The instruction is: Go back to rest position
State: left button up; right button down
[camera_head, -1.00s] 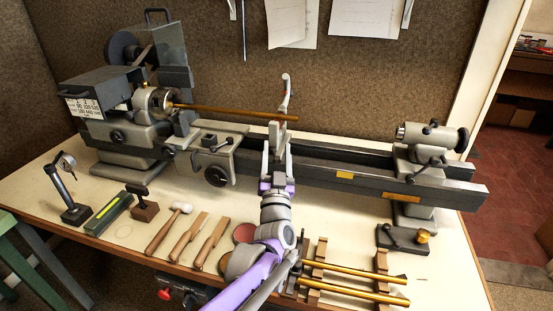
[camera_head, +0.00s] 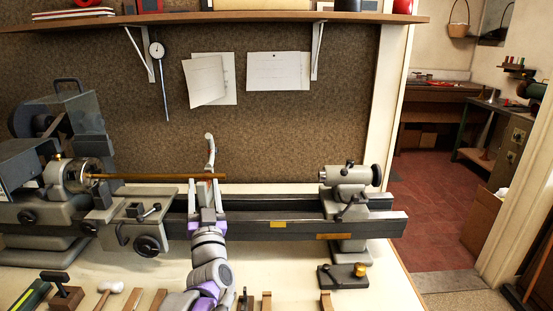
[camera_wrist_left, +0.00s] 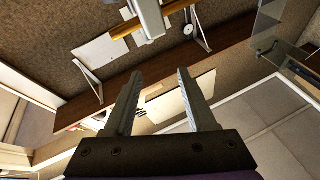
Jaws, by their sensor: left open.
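My left gripper (camera_head: 206,188) is up at the lathe bed, just below the far end of a brass rod (camera_head: 150,177). In the left wrist view its two fingers (camera_wrist_left: 158,74) stand apart with nothing between them. The rod runs from the lathe chuck (camera_head: 82,174) to a grey upright support with a curved arm (camera_head: 210,150). Rod and support also show at the top of the left wrist view, beyond the fingertips. Whether the gripper touches the support is unclear. My right gripper is not in view.
The lathe bed (camera_head: 290,222) lies behind my arm, with the tailstock (camera_head: 350,182) at its right. A wall shelf (camera_head: 270,17) hangs above. Hand tools lie along the bench's front edge, partly cut off. A black block with a brass knob (camera_head: 342,276) sits at right.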

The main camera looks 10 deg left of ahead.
pick_arm(q)
jog(key=shift+d+h, duration=0.35)
jog(key=shift+h, duration=0.15)
jog(key=s+d+f+m+g+h+p, duration=0.4)
jog(key=s+d+f+g+h+p, duration=0.25)
jog(key=s+d+f+h, duration=0.45)
jog(key=s+d+f+g+p, duration=0.1)
jog(key=s+f+g, duration=0.3)
jog(key=s, duration=0.5)
jog(key=s+f+g+y+p, duration=0.1)
jog(key=s+f+g+p, duration=0.2)
jog(key=s+f, duration=0.3)
jog(key=s+g, duration=0.1)
jog(key=s, duration=0.2)
jog(key=shift+s+d+f+n, duration=0.35)
jog(key=shift+f+n, duration=0.05)
jog(key=shift+c, duration=0.5)
